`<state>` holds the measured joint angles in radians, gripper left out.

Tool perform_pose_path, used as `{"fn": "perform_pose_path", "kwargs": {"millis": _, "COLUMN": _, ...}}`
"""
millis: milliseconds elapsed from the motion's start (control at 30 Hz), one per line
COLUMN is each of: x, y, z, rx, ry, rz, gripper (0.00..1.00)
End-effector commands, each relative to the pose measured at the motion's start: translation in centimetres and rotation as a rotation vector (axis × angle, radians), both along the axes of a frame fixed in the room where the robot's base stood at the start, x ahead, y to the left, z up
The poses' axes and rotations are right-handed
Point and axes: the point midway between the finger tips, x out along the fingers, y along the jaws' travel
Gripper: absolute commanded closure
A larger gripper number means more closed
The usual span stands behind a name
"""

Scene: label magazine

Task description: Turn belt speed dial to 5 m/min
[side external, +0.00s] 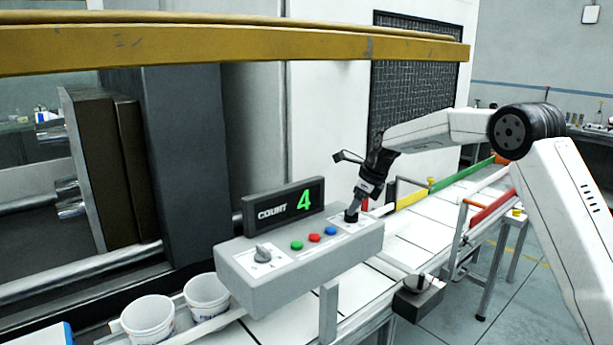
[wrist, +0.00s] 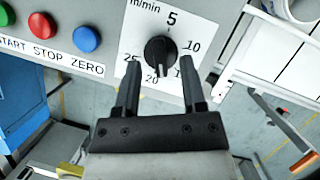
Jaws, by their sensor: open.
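The belt speed dial is a black knob (wrist: 160,50) on a white scale plate (wrist: 133,40) marked m/min. The 5 is at the top with a tick, 10 at upper right, 20 at the bottom; 15 and 25 are partly covered by my fingers. The knob's grip bar stands roughly upright in the wrist view; I cannot tell which end is the pointer. My gripper (wrist: 160,68) is open, one finger on each side of the knob's lower part, with gaps visible. In the side view my gripper (side external: 353,208) points down at the right end of the grey control box (side external: 300,277).
The box carries green (side external: 296,245), red (side external: 315,238) and blue (side external: 330,231) buttons, a second grey knob (side external: 263,252) and a COUNT display (side external: 284,208) reading 4. White cups (side external: 148,320) stand at lower left. A conveyor (side external: 425,228) with coloured rails runs behind.

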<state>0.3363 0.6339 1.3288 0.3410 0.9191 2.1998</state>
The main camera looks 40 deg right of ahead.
Motion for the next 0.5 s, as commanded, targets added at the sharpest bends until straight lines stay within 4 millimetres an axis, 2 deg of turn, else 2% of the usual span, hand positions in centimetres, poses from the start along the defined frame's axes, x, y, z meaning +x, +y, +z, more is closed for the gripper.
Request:
{"fn": "perform_pose_path", "kwargs": {"millis": 200, "x": 0.43, "y": 0.20, "z": -1.10, "rx": -0.001, "ry": -0.001, "rz": 0.001, "gripper": 0.47}}
{"fn": "perform_pose_path", "kwargs": {"millis": 467, "x": 0.47, "y": 0.21, "z": -1.16, "rx": 0.000, "ry": -0.001, "rz": 0.000, "gripper": 0.47}}
{"fn": "perform_pose_path", "kwargs": {"millis": 500, "x": 0.47, "y": 0.21, "z": -1.16, "rx": 0.000, "ry": -0.001, "rz": 0.000, "gripper": 0.57}}
